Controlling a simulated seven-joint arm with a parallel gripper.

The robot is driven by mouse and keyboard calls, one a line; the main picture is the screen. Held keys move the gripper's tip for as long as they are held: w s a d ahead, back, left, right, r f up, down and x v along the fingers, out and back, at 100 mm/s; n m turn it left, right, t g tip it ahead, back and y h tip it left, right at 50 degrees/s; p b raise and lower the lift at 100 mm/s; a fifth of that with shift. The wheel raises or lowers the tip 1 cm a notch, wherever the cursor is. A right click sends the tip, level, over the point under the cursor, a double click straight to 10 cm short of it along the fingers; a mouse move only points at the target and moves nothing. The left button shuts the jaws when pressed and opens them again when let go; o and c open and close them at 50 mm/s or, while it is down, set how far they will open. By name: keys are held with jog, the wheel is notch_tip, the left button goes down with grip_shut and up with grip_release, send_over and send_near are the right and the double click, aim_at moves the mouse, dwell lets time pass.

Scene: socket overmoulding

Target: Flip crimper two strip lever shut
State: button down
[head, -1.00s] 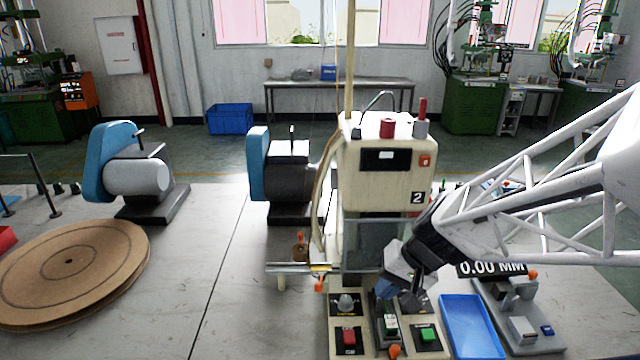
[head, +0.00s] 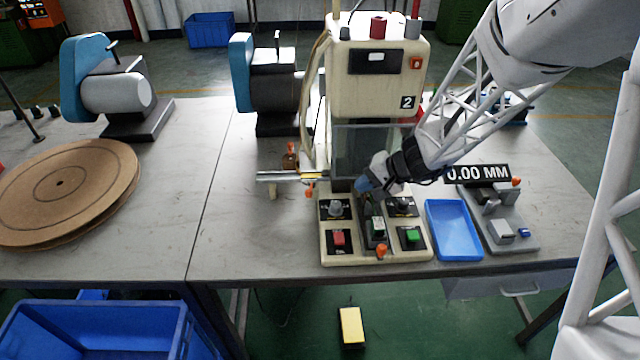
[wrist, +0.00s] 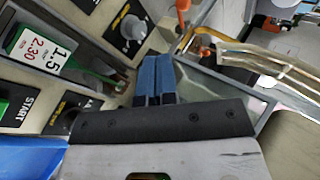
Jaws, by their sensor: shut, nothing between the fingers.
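Crimper two (head: 372,100) is the cream machine marked "2" at the middle of the head view. An orange-ended lever (head: 310,191) is at its left side, beside the metal strip guide (head: 285,177); its orange end seems to show at the top of the wrist view (wrist: 183,6). Another orange knob (head: 382,250) is at the panel's front. I cannot tell for sure which is the strip lever. My gripper (head: 362,184) is shut and empty, its blue fingertips (wrist: 155,78) above the rear of the panel, apart from the left orange end.
The panel has a red button (head: 339,239), a green button (head: 412,236) and a grey knob (head: 336,208). A blue tray (head: 453,230) and a gauge reading 0.00 MM (head: 478,174) are to the right. A cardboard reel (head: 70,190) lies left. Bare table lies between.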

jog(key=shift+w+a+f, duration=0.1)
dwell(0.4)
jog(key=x, duration=1)
jog(key=shift+w+a, duration=0.1)
jog(key=shift+a, duration=0.3)
jog(key=shift+w+a, duration=0.3)
jog(key=shift+a, duration=0.4)
jog(key=shift+w+a, duration=0.3)
jog(key=shift+a, duration=0.4)
